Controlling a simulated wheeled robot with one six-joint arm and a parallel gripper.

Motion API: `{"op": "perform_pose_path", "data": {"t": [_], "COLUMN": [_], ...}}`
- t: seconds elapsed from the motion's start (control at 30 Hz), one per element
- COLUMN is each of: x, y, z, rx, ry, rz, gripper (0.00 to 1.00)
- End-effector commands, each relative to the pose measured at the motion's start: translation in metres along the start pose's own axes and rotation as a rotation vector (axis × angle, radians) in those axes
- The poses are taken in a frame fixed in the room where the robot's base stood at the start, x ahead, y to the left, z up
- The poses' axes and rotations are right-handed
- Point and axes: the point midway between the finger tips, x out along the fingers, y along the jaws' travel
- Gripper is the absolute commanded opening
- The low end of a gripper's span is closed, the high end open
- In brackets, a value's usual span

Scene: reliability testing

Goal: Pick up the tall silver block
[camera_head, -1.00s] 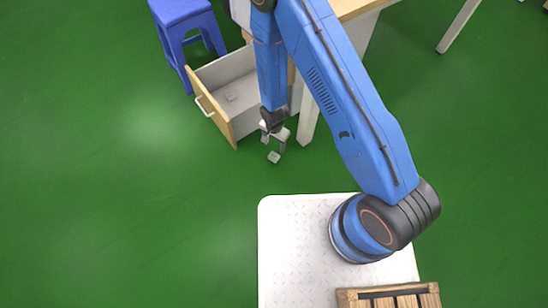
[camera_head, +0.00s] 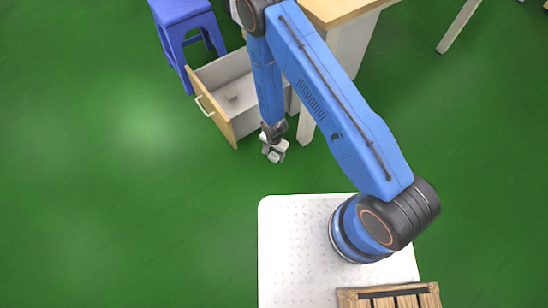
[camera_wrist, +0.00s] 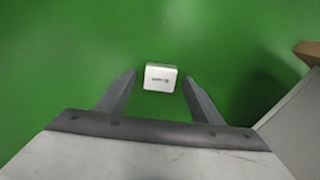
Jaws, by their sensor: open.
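My gripper (camera_wrist: 159,83) is open, one finger to each side of the block in the picture, with nothing held. I cannot tell whether the fingertips are level with the block or still above it. In the head view my gripper (camera_head: 274,153) is low over the floor beside the drawer, and it largely covers the block (camera_head: 273,157).
An open drawer (camera_head: 218,122) with a small greyish item (camera_head: 232,98) inside is just left of my arm. A wooden-topped desk (camera_head: 335,10) stands behind it, and a blue stool (camera_head: 180,15) at upper left. Floor to the left is clear.

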Motion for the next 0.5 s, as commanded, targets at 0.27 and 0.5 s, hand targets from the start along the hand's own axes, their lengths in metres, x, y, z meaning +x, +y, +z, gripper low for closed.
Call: {"op": "perform_pose_path", "data": {"t": [0.27,0.5], "x": [0.009,0.0088], "y": [-0.0003,-0.0002], "z": [-0.0002,-0.0002], "rx": [0.0,0.0], "ry": [0.0,0.0], "rz": [0.0,0.0], "gripper": [0.61,0.18]}}
